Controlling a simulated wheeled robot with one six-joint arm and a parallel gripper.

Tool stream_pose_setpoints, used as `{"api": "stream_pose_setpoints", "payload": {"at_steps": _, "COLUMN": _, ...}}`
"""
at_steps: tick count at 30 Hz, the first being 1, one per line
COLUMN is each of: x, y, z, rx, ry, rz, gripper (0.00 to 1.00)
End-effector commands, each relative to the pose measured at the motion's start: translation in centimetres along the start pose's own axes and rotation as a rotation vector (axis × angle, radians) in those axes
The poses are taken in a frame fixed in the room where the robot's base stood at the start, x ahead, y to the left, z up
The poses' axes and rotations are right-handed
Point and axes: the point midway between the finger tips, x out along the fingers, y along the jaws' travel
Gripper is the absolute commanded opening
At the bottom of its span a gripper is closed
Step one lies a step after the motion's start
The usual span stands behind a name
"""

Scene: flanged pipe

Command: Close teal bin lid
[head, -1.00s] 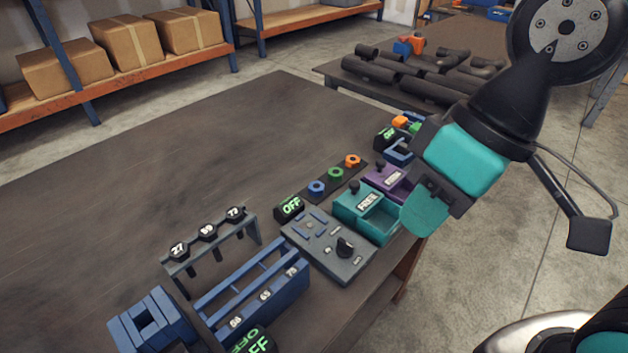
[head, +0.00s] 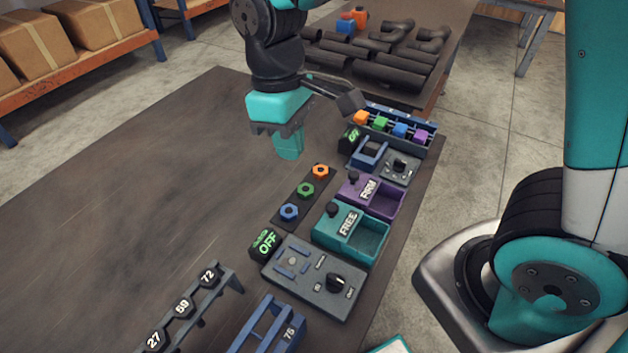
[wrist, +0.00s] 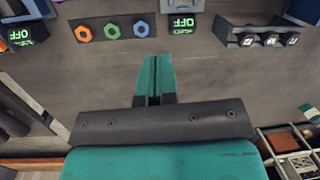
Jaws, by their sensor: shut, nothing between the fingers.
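The teal bin (head: 366,243) sits near the table's right edge. Its lid (head: 346,221) carries a "FREE" label and a black knob (head: 333,209), and covers only the left part. The right part of the bin is open and looks empty. My gripper (head: 288,147) is shut and empty, pointing down over the bare table, beyond and to the left of the bin, apart from it. In the wrist view, the closed teal fingers (wrist: 152,82) are together over the table. I cannot make out the bin there.
A purple "FIRM" bin (head: 385,200) stands just behind the teal one. A grey panel with a knob (head: 316,278) is in front. A strip of coloured nuts (head: 306,190) and an "OFF" display (head: 266,244) lie to the left. The table's left side is clear.

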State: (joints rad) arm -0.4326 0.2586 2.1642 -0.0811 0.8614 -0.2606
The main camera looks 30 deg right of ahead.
Motion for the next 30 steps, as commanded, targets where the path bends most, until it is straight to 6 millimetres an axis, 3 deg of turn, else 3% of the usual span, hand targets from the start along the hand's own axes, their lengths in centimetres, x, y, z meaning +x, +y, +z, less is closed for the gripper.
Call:
{"api": "stream_pose_setpoints", "payload": {"at_steps": 4, "x": 2.0, "y": 1.6, "z": -3.4, "rx": -0.049, "ry": -0.151, "rz": 0.066, "gripper": 0.00}}
{"api": "stream_pose_setpoints", "payload": {"at_steps": 11, "x": 4.7, "y": 2.6, "z": -5.3, "rx": -0.079, "ry": -0.259, "rz": 0.116, "gripper": 0.00}}
{"api": "stream_pose_setpoints", "payload": {"at_steps": 17, "x": 6.7, "y": 3.0, "z": -4.8, "rx": -0.080, "ry": -0.271, "rz": 0.119, "gripper": 0.00}}
{"api": "stream_pose_setpoints", "payload": {"at_steps": 29, "x": 14.6, "y": 4.1, "z": -2.5, "rx": -0.078, "ry": -0.271, "rz": 0.117, "gripper": 0.00}}
{"api": "stream_pose_setpoints", "payload": {"at_steps": 30, "x": 14.2, "y": 4.2, "z": -1.7, "rx": -0.077, "ry": -0.268, "rz": 0.117, "gripper": 0.00}}
